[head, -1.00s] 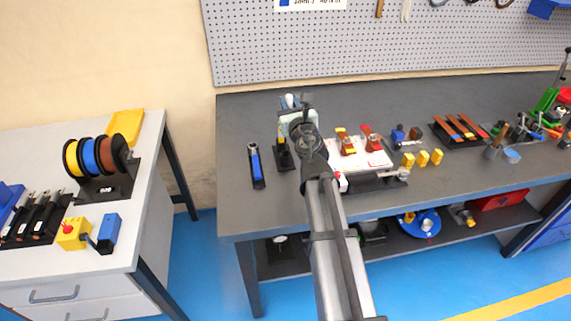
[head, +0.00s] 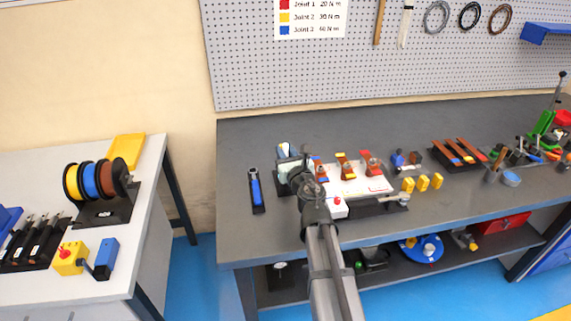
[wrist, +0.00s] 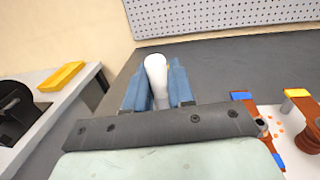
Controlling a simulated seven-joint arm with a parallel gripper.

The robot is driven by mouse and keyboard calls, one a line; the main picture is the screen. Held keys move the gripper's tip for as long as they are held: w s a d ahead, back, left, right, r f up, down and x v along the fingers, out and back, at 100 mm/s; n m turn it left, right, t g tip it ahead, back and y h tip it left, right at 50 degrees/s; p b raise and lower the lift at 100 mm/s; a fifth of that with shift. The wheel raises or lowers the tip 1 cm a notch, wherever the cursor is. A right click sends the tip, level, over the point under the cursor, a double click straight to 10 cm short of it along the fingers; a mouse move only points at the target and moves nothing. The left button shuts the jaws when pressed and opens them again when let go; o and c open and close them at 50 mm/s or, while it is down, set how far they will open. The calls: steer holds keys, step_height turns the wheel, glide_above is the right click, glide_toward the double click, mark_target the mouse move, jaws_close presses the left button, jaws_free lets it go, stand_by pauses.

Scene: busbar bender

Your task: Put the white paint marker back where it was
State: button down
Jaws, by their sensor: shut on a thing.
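The white paint marker (wrist: 156,78) is between the two blue fingers of my gripper (wrist: 156,86) in the wrist view, its rounded white end pointing away from the wrist. The gripper is shut on it. In the head view my gripper (head: 287,151) is over the left part of the dark workbench (head: 235,220). The marker is hard to tell from the fingers there. A small black stand (head: 281,186) is mostly hidden behind the gripper. I cannot tell whether the marker touches anything.
A white board (head: 352,182) with copper-coloured and yellow parts is to the right, with yellow blocks (head: 422,183) beyond. The pegboard (head: 400,60) stands behind. A side table (head: 140,225) with wire spools is at left.

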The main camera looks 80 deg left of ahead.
steer(key=shift+f, duration=2)
steer(key=shift+f, duration=0.55)
steer(key=c, duration=1)
jaws_free()
steer(key=shift+o, duration=0.2)
steer(key=shift+r, duration=0.1)
steer(key=shift+r, duration=0.4)
steer(key=w+d, duration=0.1)
steer(key=d, duration=1.1)
steer(key=shift+w, duration=0.3)
steer(key=shift+r, duration=0.1)
